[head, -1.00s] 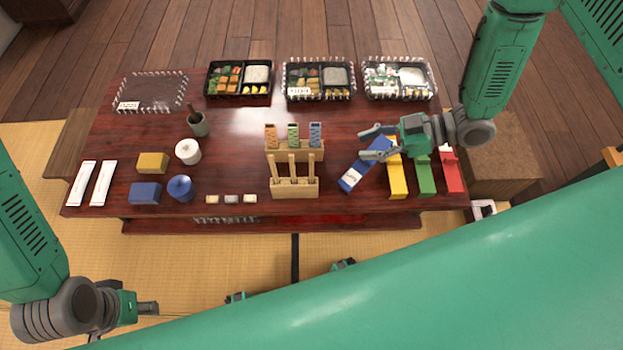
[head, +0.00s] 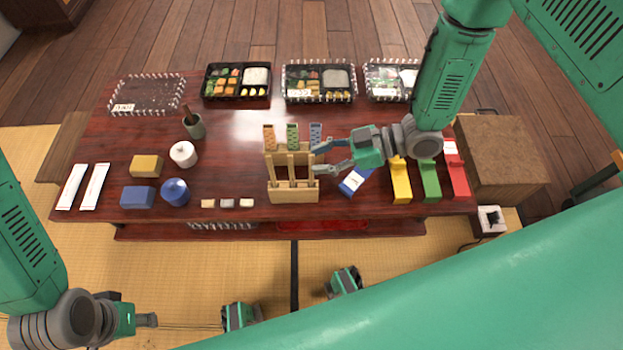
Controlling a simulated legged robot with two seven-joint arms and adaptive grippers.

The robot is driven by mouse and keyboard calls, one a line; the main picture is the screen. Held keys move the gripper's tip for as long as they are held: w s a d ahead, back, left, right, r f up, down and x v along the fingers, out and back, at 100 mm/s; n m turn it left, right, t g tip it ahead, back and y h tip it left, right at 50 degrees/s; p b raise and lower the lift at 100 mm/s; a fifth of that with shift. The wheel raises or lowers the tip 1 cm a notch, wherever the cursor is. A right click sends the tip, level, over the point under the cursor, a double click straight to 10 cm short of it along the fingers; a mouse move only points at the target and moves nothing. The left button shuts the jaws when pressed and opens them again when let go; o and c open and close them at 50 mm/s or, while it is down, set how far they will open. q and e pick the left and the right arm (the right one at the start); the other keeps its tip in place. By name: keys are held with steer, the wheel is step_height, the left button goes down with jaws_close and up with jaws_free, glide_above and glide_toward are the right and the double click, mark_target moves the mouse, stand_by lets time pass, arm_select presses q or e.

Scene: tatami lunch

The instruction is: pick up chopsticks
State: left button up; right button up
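Two slim white paper sleeves, which look like wrapped chopsticks, lie side by side at the table's left end: one sleeve (head: 72,187) and the other (head: 95,187). A wooden stand (head: 293,192) at the table's middle holds upright patterned pieces in orange (head: 269,137), green (head: 292,137) and blue (head: 315,133); I cannot tell if these hold chopsticks. My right gripper (head: 317,160) is open and empty, its fingertips pointing left at the stand's right side. My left gripper (head: 153,320) is low at the left, off the table; its fingers are too small to read.
A blue box (head: 354,182) lies tilted just below my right gripper. Yellow (head: 400,183), green (head: 430,182) and red (head: 457,178) boxes stand to its right. Bento trays (head: 237,93) line the far edge.

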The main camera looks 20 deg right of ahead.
steer(key=shift+x, duration=1.2)
jaws_close()
step_height(320, 180, up, 10)
steer(key=p, duration=0.4)
steer(key=shift+r, duration=0.1)
step_height(320, 180, up, 8)
steer(key=p, duration=0.7)
steer(key=shift+r+p, duration=0.2)
steer(key=shift+p, duration=0.1)
